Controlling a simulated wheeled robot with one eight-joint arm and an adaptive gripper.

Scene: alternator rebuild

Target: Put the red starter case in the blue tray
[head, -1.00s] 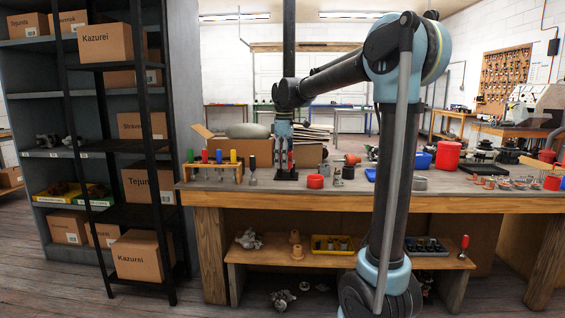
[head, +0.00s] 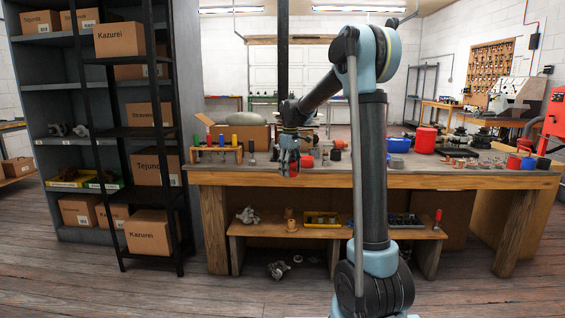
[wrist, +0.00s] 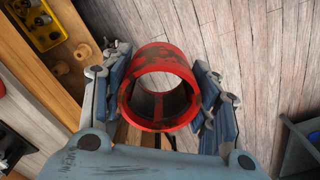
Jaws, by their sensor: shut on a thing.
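My gripper (wrist: 162,88) is shut on the red starter case (wrist: 160,58), a scuffed, hollow red cylinder that sits between both fingers in the wrist view. In the head view my gripper (head: 289,166) hangs pointing down near the front edge of the bench, left of centre; only a little red (head: 294,168) shows between its fingers. The wrist view shows plank floor beneath the case.
A rack of coloured-handled tools (head: 216,155) stands left of the gripper. A low shelf with a yellow tray (head: 322,219) is below. Shelving with boxes is left.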

